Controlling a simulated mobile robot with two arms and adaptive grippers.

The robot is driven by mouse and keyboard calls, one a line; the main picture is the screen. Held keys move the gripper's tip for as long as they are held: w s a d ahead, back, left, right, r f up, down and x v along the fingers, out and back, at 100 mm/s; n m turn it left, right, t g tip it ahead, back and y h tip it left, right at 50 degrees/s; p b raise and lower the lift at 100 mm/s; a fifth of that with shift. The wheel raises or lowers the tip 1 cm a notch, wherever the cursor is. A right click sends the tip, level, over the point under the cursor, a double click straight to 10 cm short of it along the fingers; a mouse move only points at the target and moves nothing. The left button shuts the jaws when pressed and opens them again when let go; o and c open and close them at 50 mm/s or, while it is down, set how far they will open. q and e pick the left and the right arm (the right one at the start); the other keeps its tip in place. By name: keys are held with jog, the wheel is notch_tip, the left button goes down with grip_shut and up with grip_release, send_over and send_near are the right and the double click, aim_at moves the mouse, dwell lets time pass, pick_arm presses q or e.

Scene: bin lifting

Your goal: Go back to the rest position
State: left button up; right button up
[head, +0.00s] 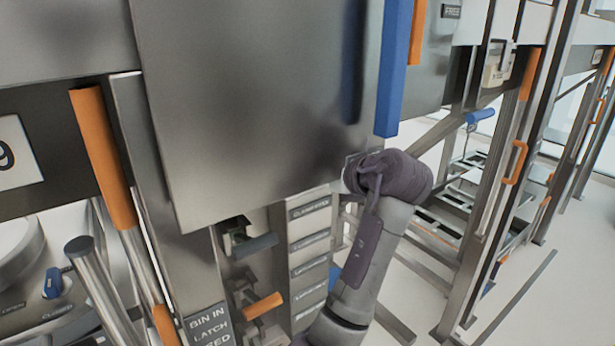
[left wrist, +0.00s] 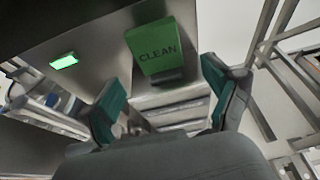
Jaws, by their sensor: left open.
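My left gripper (left wrist: 164,90) shows in the left wrist view with its two green-padded fingers spread wide apart. Nothing is between the fingers. Beyond them is a green block marked CLEAN (left wrist: 154,46) on a metal surface; I cannot tell how near it is. In the head view a grey arm of mine (head: 370,255) rises from the bottom, with a dark purple joint in front of the metal panel's lower right edge. No gripper shows in the head view, and my right gripper is in neither view.
A large steel panel (head: 260,100) fills the upper middle of the head view, with a blue bar (head: 393,70) at its right edge. Orange-handled (head: 264,305) latches and labels sit below. Metal frames (head: 500,180) stand right, with open floor (head: 530,300). A lit green lamp (left wrist: 64,61) shows.

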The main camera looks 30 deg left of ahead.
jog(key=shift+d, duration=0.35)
